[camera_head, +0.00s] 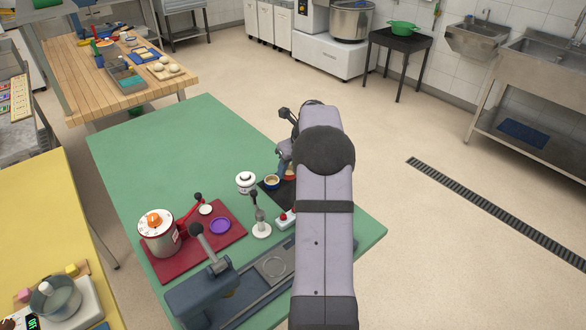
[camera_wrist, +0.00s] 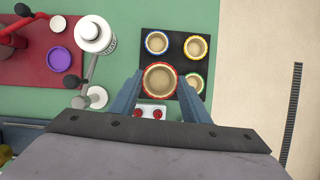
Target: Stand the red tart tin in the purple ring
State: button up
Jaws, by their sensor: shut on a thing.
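The red tart tin (camera_wrist: 160,81) is round with a red rim and a tan inside. My gripper (camera_wrist: 160,92) is shut on it, one finger on each side. The tin looks larger than its neighbours and seems held above the black tray (camera_wrist: 171,38), overlapping its front left corner. The purple ring (camera_wrist: 60,59) lies on the red board to the left, with nothing standing in it. In the head view the purple ring (camera_head: 220,226) is clear to see, while my arm hides most of my gripper.
Blue (camera_wrist: 156,43), yellow (camera_wrist: 196,47) and green (camera_wrist: 194,82) rimmed tins sit on the tray. A white canister (camera_wrist: 93,35) and a lever on a white round base (camera_head: 261,230) stand between tray and ring.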

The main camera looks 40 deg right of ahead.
jog(key=w+a+r+n+p, duration=0.1)
jog(key=w+a+p, duration=0.1)
jog(key=a+p, duration=0.1)
jog(key=w+a+r+n+y+p, duration=0.1)
jog(key=w+a+r+p, duration=0.1)
jog(key=a+p, duration=0.2)
jog(key=w+a+r+n+p, duration=0.1)
jog(key=w+a+p, duration=0.1)
jog(key=a+p, duration=0.2)
jog(key=shift+w+a+r, duration=0.25)
jog(key=shift+w+a, duration=0.15)
jog(key=shift+a, duration=0.1)
jog(key=s+a+f+n+y+b, duration=0.1)
jog(key=a+f+n, duration=0.2)
jog(key=a, duration=0.3)
jog(key=s+a+f+n+g+y+b, duration=0.1)
jog(key=s+a+f+n, duration=0.1)
jog(key=a, duration=0.4)
jog(key=shift+f+n+b, duration=0.4)
jog(key=shift+f+n, duration=0.1)
jog(key=shift+f, duration=0.4)
jog(key=shift+f, duration=0.1)
jog(key=shift+f+b, duration=2.65)
jog(key=shift+f, duration=0.15)
jog(key=shift+p, duration=0.5)
jog(key=shift+f+b, duration=0.35)
jog(key=shift+f, duration=0.2)
jog(key=o, duration=0.8)
jog(key=shift+c, duration=0.2)
